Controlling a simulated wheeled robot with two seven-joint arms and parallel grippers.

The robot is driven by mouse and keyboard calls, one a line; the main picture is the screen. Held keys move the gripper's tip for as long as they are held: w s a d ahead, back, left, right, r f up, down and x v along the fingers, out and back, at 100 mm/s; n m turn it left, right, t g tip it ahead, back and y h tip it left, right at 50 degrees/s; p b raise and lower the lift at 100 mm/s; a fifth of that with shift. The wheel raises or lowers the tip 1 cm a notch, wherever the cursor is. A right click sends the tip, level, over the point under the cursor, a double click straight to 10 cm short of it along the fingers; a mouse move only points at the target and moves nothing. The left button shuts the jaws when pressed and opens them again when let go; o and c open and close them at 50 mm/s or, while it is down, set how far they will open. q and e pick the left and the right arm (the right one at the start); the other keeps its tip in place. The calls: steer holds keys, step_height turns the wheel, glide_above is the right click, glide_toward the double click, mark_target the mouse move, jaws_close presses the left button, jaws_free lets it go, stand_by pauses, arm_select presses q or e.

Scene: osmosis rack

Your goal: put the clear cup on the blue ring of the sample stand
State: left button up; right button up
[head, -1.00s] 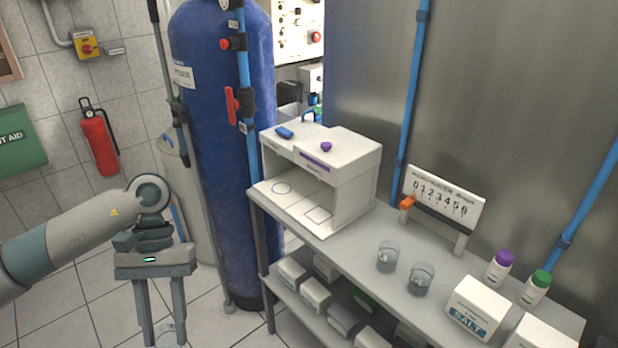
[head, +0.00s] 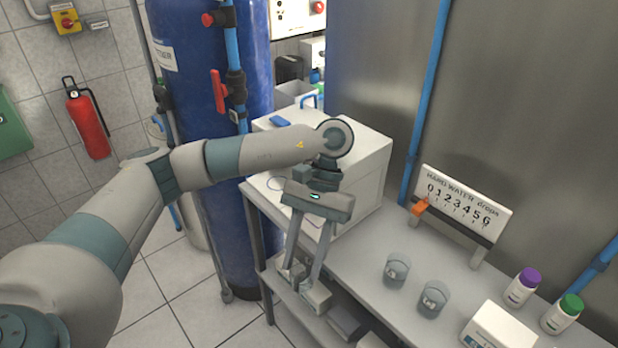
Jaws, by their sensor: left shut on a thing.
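My left gripper (head: 303,284) is shut on a small clear cup (head: 297,269), low between its fingertips and hard to make out. It hangs in front of the bench's left edge, nearer to me than the sample stand (head: 365,165). The stand is a white open-fronted box on the bench. Its blue ring (head: 275,184) shows at the left of its floor, just left of my gripper's body. My arm and gripper hide much of the stand's front, including most of the purple square. My right gripper is not in view.
Two clear beakers (head: 396,270) stand on the grey bench (head: 365,250), right of the gripper. A hard water drops scale (head: 465,205), white bottles (head: 521,287) and a salt box (head: 497,330) are further right. A blue tank (head: 205,90) stands behind my arm.

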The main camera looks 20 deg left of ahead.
arm_select(q)
steer(key=shift+w+d, duration=0.35)
